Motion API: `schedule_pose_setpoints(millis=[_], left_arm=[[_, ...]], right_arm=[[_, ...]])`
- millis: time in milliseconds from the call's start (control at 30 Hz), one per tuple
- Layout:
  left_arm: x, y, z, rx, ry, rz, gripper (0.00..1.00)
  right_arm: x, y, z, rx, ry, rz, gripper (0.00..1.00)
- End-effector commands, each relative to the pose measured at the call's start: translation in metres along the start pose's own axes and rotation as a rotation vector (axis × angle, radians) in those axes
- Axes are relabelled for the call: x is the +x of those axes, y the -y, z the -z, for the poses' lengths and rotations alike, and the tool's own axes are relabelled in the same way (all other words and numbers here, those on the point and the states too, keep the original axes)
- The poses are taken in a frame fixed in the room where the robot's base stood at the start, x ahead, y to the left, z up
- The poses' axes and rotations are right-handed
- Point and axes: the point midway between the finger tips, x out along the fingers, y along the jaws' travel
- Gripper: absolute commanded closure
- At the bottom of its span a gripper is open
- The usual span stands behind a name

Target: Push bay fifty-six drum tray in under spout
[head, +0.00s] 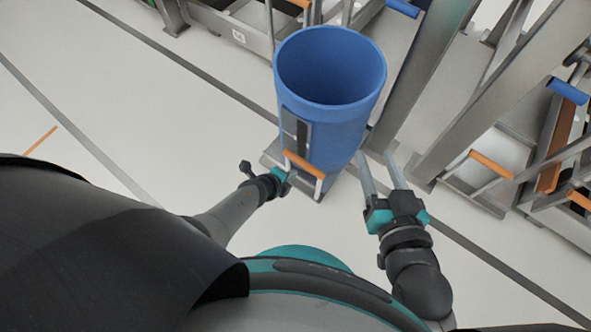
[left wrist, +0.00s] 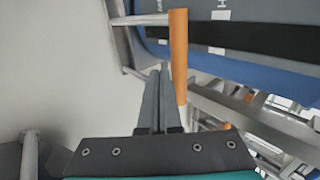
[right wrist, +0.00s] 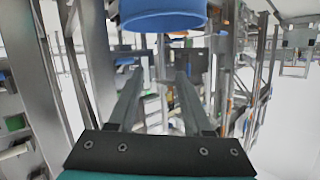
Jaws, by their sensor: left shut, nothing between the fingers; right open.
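The blue drum (head: 340,110) stands upright and open-topped on a low grey tray (head: 272,158). An orange-gripped handle (head: 304,163) stands at the tray's front, and it also shows in the left wrist view (left wrist: 178,55). My left gripper (head: 290,178) is shut and empty just left of the handle; I cannot tell if it touches. Its shut fingers show beside the handle in the left wrist view (left wrist: 158,95). My right gripper (head: 380,168) is open and empty, right of the drum. The drum's bottom edge shows ahead of it in the right wrist view (right wrist: 165,18). No spout is identifiable.
Grey steel posts (head: 425,75) rise close to the right of the drum. Other bays with orange handles (head: 491,165) and blue rollers (head: 568,91) stand further right. The pale floor (head: 150,90) at left is clear, with dark lines on it.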

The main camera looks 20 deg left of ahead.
Motion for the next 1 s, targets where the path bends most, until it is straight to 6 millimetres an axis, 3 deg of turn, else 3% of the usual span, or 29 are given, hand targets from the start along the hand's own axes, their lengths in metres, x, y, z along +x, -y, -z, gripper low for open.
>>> schedule_pose_setpoints(millis=[400,1000], left_arm=[[0.019,0.013,0.001,-0.002,-0.001,-0.001,1.0],[0.019,0.014,0.0,-0.001,0.0,-0.001,1.0]], right_arm=[[-0.005,0.013,0.007,0.036,-0.164,0.033,0.5],[-0.006,0.014,0.009,0.038,-0.177,0.034,0.5]])
